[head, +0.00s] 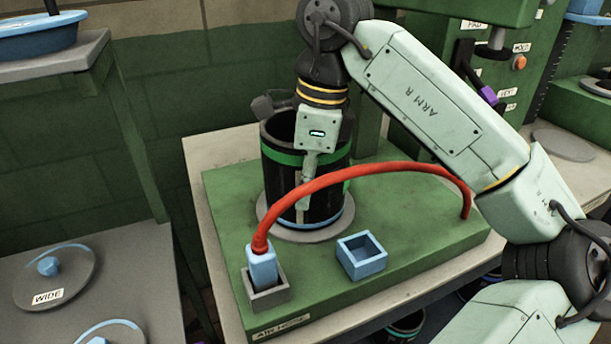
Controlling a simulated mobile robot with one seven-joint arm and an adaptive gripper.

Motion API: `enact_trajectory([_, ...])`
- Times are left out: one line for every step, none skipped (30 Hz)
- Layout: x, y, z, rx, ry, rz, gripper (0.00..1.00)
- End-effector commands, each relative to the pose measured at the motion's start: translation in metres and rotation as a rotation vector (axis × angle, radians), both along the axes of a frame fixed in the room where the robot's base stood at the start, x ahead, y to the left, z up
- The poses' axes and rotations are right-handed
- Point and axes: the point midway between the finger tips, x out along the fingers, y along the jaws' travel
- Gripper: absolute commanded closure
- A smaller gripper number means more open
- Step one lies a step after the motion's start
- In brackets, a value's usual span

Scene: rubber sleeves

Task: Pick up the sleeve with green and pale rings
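A wide black sleeve (278,172) stands upright and open-topped on a grey disc (276,230) on the green block. It has a green ring near its top and a pale ring low down. My gripper (306,185) points down and overlaps the sleeve's front right side in the head view. One pale finger shows against the dark wall. The other finger is not clearly visible, so I cannot tell whether the gripper holds the wall.
A red hose (365,172) arches across the green block (415,235) in front of the sleeve, from a blue plug (262,265) in a grey socket. An empty blue square socket (361,255) sits nearby. Another dark ringed item (405,327) shows partly below. A disc labelled WIDE (52,277) lies left.

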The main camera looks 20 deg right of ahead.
Motion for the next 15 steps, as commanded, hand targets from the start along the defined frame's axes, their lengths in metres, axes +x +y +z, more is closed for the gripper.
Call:
enact_trajectory([0.0001,0.0002,0.0002,0.0,-0.001,0.0,0.68])
enact_trajectory([0.0,0.0001,0.0008,0.0,-0.001,0.0,0.68])
enact_trajectory([0.0,0.0001,0.0012,0.0,-0.001,0.0,0.68])
enact_trajectory([0.0,0.0001,0.0012,0.0,0.0,0.0,0.68])
enact_trajectory([0.0,0.0001,0.0012,0.0,0.0,0.0,0.68])
enact_trajectory([0.0,0.0001,0.0012,0.0,0.0,0.0,0.71])
enact_trajectory([0.0,0.0001,0.0013,0.0,0.0,0.0,0.73])
enact_trajectory([0.0,0.0001,0.0013,0.0,0.0,0.0,0.75])
enact_trajectory([0.0,0.0001,0.0013,0.0,0.0,0.0,0.77])
enact_trajectory([0.0,0.0001,0.0013,0.0,0.0,0.0,0.79])
enact_trajectory([0.0,0.0001,0.0013,0.0,0.0,0.0,0.81])
enact_trajectory([0.0,0.0001,0.0013,0.0,0.0,0.0,0.84])
enact_trajectory([0.0,0.0001,0.0013,0.0,0.0,0.0,0.86])
enact_trajectory([0.0,0.0001,0.0013,0.0,0.0,0.0,0.88])
enact_trajectory([-0.0001,0.0001,0.0013,0.0,0.0,0.0,0.91])
